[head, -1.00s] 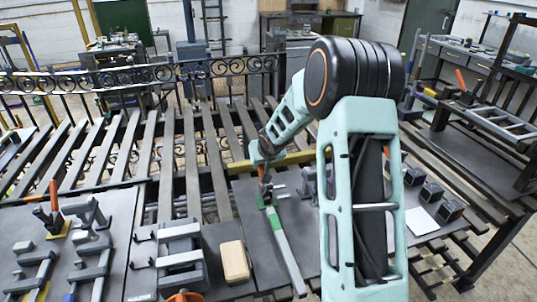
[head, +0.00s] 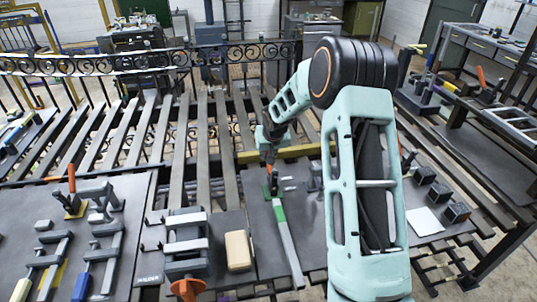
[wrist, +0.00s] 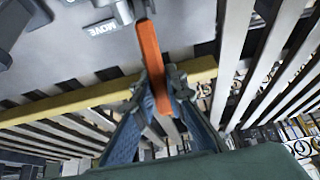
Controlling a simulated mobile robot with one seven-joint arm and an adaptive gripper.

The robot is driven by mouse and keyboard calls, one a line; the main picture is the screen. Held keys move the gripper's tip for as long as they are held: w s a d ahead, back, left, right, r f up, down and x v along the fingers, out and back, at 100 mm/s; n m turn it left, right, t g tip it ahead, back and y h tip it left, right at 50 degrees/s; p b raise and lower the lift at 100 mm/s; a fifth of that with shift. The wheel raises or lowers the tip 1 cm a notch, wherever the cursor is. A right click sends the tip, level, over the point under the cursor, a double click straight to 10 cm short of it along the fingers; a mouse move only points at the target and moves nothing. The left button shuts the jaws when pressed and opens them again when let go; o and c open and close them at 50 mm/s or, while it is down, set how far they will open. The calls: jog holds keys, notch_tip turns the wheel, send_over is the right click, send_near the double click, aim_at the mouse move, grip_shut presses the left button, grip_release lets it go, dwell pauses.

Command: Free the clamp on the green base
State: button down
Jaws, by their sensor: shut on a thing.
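The clamp on the green base (head: 279,213) is at the middle of the work table in the head view, at the far end of a long pale bar. My gripper (head: 269,163) is right above the clamp and hides much of it. In the wrist view my gripper (wrist: 160,88) is shut on an upright orange handle (wrist: 149,45), with one finger on each side. The handle's lower part and the clamp's jaw are hard to make out. I cannot tell whether the clamp still presses on the bar.
Another orange-handled clamp on a yellow base (head: 74,207) stands at the left. A grey fixture (head: 187,245) and a tan block (head: 238,250) are left of the bar. Dark blocks (head: 440,192) and a white plate (head: 423,221) lie at the right. A yellow rail (head: 290,152) runs behind.

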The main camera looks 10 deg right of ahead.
jog(key=shift+f, duration=0.1)
jog(key=c, duration=1.9)
grip_release()
jog(key=shift+c, duration=0.2)
jog(key=v, duration=1.2)
